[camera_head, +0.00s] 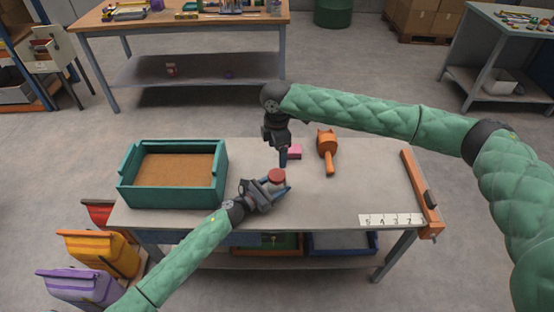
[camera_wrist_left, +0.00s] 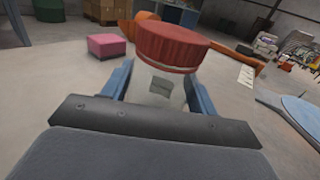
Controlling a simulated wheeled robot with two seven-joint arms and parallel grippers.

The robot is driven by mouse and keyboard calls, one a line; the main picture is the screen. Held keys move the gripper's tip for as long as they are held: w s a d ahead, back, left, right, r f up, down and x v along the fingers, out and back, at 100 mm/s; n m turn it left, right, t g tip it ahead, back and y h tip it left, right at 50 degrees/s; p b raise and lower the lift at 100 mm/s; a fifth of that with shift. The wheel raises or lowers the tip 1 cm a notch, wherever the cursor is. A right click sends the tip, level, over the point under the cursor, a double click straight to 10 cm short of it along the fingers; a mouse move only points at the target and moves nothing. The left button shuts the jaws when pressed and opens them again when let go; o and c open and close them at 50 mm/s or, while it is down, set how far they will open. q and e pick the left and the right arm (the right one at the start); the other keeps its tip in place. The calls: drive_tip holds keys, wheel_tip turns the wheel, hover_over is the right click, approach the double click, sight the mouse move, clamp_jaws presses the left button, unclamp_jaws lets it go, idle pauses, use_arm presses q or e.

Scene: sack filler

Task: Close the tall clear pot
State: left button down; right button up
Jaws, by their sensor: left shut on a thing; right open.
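A clear pot (camera_wrist_left: 160,88) with a red lid (camera_wrist_left: 172,47) on top stands out in the left wrist view. A thin pale band shows just under the lid; I cannot tell how tightly the lid sits. In the head view, the red lid (camera_head: 277,175) hides most of the pot, near the middle of the table. My left gripper (camera_head: 277,188) is shut on the pot, its blue fingers on either side of the body below the lid. My right gripper (camera_head: 283,158) points down, open and empty, just behind the lid and apart from it.
A pink block (camera_head: 294,152) lies beside my right gripper. An orange handled tool (camera_head: 327,150) lies to its right. A teal tray (camera_head: 122,185) stands at the table's left. An orange bar (camera_head: 417,185) and a numbered strip (camera_head: 390,220) lie at the right. The table between is clear.

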sight(269, 189)
drive_tip(key=shift+r, duration=0.7)
use_arm(q)
drive_tip(key=shift+c, duration=1.8)
unclamp_jaws()
use_arm(e)
drive_tip(key=shift+f, duration=0.1)
use_arm(q)
drive_tip(key=shift+s+a, duration=0.15)
drive_tip(key=shift+a, duration=0.05)
drive_tip(key=b+v, duration=0.3)
drive_tip(key=v, duration=0.3)
drive_tip(key=shift+s+a+f, duration=0.1)
drive_tip(key=shift+s+a, duration=0.05)
drive_tip(key=shift+a, duration=0.05)
use_arm(e)
wheel_tip(269, 189, down, 3)
use_arm(q)
drive_tip(key=shift+s+a, duration=0.2)
drive_tip(key=shift+a, duration=0.1)
